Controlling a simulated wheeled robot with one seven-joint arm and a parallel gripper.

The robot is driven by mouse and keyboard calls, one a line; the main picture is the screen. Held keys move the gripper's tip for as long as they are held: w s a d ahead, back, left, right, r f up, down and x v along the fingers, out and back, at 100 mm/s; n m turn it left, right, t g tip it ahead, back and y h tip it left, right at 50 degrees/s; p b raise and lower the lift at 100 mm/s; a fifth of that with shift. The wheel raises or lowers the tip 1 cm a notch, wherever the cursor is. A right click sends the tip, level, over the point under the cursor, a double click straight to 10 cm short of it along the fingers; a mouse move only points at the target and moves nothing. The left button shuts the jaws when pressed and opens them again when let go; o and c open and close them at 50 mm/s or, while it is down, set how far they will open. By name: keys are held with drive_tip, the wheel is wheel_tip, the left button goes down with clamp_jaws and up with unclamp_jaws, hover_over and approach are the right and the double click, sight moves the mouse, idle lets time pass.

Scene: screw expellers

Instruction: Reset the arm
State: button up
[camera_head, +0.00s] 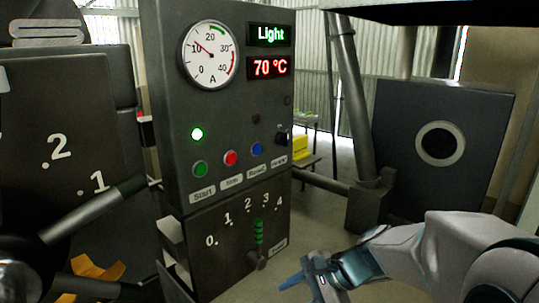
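My gripper (308,283) is at the lower right, in front of and below the control panel. Its blue fingertip points left, and the picture does not show clearly whether the fingers are apart. My white arm comes in from the right edge. Nothing is seen held. The grey control panel (165,110) stands in the middle, apart from my gripper. On its lower part a lever with a green grip (259,232) sits in a slot below the marks 2 and 3.
A dark machine box (438,143) with a round opening stands at right.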

drive_tip(key=s+d+n+t+h, duration=0.1)
drive_tip(key=s+d+n+h, duration=0.7)
drive_tip(key=n, duration=0.4)
drive_tip(key=shift+s+d+n+h, duration=0.3)
drive_tip(key=shift+s+d+h, duration=0.1)
drive_tip(key=shift+s+d, duration=0.45)
idle(0.7)
